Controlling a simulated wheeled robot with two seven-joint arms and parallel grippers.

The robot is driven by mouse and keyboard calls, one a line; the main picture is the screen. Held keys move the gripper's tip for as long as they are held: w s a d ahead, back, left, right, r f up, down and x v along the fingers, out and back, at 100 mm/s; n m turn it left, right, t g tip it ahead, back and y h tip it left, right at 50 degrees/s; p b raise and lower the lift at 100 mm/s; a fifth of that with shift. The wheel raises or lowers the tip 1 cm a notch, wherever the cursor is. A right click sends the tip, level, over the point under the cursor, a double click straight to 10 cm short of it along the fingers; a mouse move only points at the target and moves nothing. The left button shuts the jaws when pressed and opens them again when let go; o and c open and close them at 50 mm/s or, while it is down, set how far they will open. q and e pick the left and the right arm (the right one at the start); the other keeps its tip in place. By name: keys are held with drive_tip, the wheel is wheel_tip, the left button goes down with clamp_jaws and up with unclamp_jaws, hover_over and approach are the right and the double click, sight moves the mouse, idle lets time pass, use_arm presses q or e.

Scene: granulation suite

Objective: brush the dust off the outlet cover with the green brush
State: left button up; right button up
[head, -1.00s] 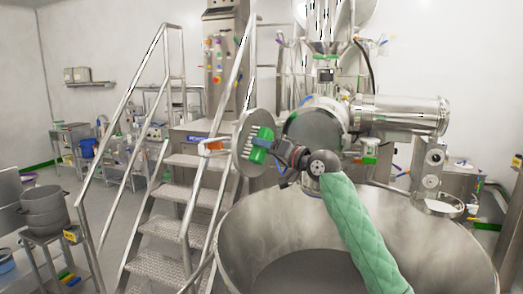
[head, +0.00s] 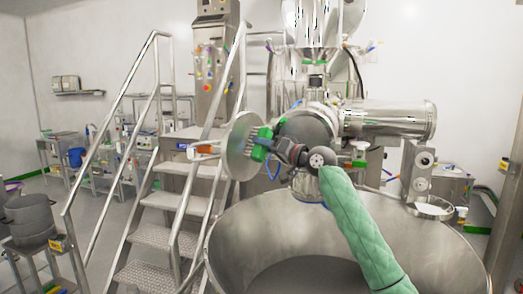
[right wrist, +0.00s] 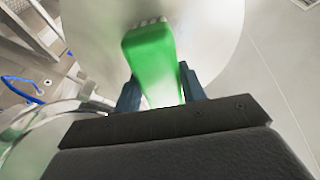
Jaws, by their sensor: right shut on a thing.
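The outlet cover (head: 240,140) is a round, shiny metal disc standing near upright beside the stair rail in the head view. It also fills the upper middle of the right wrist view (right wrist: 215,30). The green brush (head: 259,153) has its bristles toward the disc's face, at its right part; whether they touch it I cannot tell. My right gripper (head: 277,149) is shut on the brush, whose green body (right wrist: 150,50) sits between the fingers in the right wrist view. I cannot make out dust on the cover. My left gripper is not in view.
A large open steel bowl (head: 235,235) lies below my right arm. Metal stairs with handrails (head: 160,200) stand left of the cover. A horizontal steel cylinder (head: 385,120) is at the right. Grey pots (head: 30,217) stand at the far left.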

drive_tip(key=w+d, duration=0.1)
drive_tip(key=w+d+b, duration=0.1)
drive_tip(key=w, duration=0.1)
drive_tip(key=shift+w+d+b, duration=0.1)
drive_tip(key=shift+w+b, duration=0.2)
idle(0.3)
drive_tip(key=shift+w+d+r+b+v, duration=0.1)
drive_tip(key=shift+b+v, duration=0.1)
drive_tip(key=shift+v, duration=0.75)
drive_tip(key=shift+w+d+r+b+v, duration=0.15)
drive_tip(key=shift+b+v, duration=0.1)
drive_tip(key=shift+v, duration=0.75)
drive_tip(key=shift+s+a+r+b+v, duration=0.1)
drive_tip(key=shift+b+v, duration=0.1)
drive_tip(key=shift+v, duration=0.75)
drive_tip(key=shift+d, duration=0.1)
drive_tip(key=shift+b+v, duration=0.3)
drive_tip(key=shift+v, duration=1.15)
drive_tip(key=shift+w+d+r, duration=0.1)
drive_tip(key=shift+w+r, duration=0.05)
